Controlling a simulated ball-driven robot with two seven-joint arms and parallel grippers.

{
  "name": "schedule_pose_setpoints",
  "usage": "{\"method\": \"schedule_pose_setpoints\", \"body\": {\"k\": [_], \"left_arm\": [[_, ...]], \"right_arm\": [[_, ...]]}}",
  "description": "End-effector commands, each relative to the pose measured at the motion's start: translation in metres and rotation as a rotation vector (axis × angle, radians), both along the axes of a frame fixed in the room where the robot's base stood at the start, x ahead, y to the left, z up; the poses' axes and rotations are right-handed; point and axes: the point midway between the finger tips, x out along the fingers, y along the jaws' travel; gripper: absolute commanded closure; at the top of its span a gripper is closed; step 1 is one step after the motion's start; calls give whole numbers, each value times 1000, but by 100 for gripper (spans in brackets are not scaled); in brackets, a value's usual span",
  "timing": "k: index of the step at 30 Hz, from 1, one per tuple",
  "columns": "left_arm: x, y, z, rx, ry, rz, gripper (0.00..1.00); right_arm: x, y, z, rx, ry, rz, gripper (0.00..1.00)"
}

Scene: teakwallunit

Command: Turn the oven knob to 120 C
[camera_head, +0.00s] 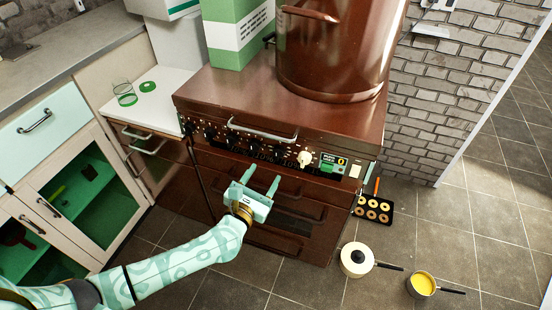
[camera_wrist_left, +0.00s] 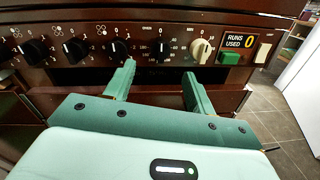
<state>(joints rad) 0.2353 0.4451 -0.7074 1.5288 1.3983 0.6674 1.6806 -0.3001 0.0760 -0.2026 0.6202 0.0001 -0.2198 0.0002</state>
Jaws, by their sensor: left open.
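The brown cooker's control panel (camera_head: 330,157) carries a row of knobs along its front. The oven knob (camera_wrist_left: 161,49) is black, with temperature numbers around it. It also shows in the head view (camera_head: 280,153), left of the white knob. My left gripper (camera_head: 262,176) is open and empty in front of and a little below the panel. In the left wrist view its two green fingers (camera_wrist_left: 159,70) point at the panel, one each side of and below the oven knob, apart from it. My right gripper is not in view.
A white knob (camera_wrist_left: 201,51) sits just right of the oven knob, and a black knob (camera_wrist_left: 119,50) to its left. A metal rail (camera_head: 262,133) runs above the panel. A big brown pot (camera_head: 335,50) stands on top. Pans (camera_head: 357,261) lie on the floor at right.

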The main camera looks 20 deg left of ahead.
Motion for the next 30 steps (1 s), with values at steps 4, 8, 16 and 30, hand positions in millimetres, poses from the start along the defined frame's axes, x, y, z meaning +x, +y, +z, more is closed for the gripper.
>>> {"method": "schedule_pose_setpoints", "body": {"k": [4,8,16,30], "left_arm": [[37,-4,-3,2,0,0,45],[60,-6,-3,1,1,0,45],[80,-9,-1,2,1,-1,45],[80,-8,0,3,1,-1,90]], "right_arm": [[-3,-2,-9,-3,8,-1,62],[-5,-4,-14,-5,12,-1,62],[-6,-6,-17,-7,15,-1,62],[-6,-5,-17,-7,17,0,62]]}}
